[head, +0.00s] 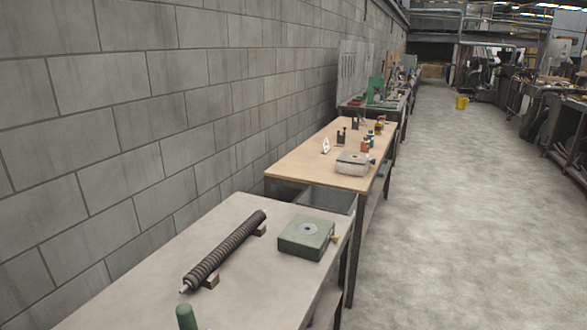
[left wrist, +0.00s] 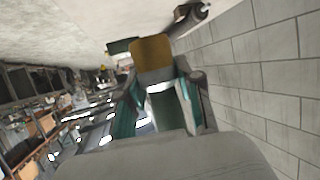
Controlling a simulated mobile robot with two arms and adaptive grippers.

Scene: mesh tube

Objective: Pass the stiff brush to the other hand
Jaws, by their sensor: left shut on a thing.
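The stiff brush (left wrist: 152,57) shows in the left wrist view, with a broad amber bristle block, a pale metal band and a green handle. My left gripper (left wrist: 163,86) is shut on it, with one dark finger at each side of the handle. The bristles point away from the wrist. The rest of the handle is hidden behind my wrist. In the head view neither gripper shows. A rounded green end (head: 187,317) rises at the bottom edge there; I cannot tell whether it is the brush handle. My right gripper is in neither view.
A dark ribbed tube (head: 226,250) lies across two wooden blocks on the near bench (head: 130,290). A green box (head: 307,238) stands to its right. A grey block wall (head: 120,120) runs along the left. The bench front is mostly clear.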

